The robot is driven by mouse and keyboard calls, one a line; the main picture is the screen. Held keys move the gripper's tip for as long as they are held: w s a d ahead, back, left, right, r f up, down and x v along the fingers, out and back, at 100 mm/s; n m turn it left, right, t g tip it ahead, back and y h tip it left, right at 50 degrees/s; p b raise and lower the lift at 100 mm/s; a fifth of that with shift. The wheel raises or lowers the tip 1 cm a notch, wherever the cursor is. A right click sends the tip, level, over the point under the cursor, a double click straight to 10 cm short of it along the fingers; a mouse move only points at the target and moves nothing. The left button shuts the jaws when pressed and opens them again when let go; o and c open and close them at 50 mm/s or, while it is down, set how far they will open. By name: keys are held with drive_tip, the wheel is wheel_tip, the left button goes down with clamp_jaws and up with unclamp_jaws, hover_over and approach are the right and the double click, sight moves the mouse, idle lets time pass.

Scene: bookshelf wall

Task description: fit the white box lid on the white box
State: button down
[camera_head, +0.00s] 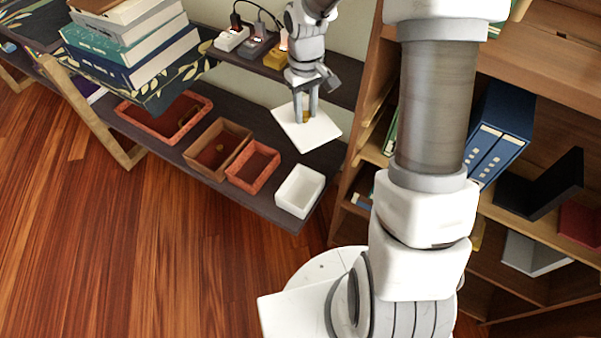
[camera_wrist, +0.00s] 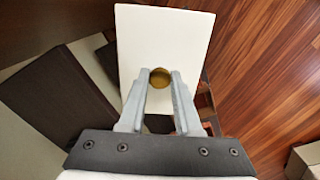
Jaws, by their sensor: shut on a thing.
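The white box (camera_head: 300,191) stands open and empty on the right end of the lower dark shelf in the head view. The white box lid (camera_head: 318,134) is a flat square with a small brass knob, which shows clearly in the wrist view (camera_wrist: 160,77). My gripper (camera_head: 305,121) is shut on the lid's knob and holds the lid in the air, above and behind the white box. The lid also fills the upper middle of the wrist view (camera_wrist: 160,35). In the wrist view the white box cannot be made out behind the lid and fingers.
Left of the white box stand a small red box (camera_head: 253,167), a brown box (camera_head: 218,149) and a red tray (camera_head: 165,117). A wooden bookcase (camera_head: 540,75) rises at right.

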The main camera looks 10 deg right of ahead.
wheel_tip(320, 180, down, 22)
drive_tip(key=a+n, duration=0.1)
drive_tip(key=n, duration=2.2)
drive_tip(key=shift+w+r+n+b, duration=0.15)
drive_tip(key=shift+r+n+b, duration=0.05)
drive_tip(key=shift+n+b, duration=0.2)
drive_tip(key=shift+r, duration=0.1)
wheel_tip(320, 180, down, 6)
drive_tip(key=b, duration=0.3)
drive_tip(key=shift+b, duration=0.35)
drive_tip(key=shift+f+b, duration=0.35)
drive_tip(key=shift+f, duration=0.7)
drive_tip(key=c, duration=0.5)
unclamp_jaws()
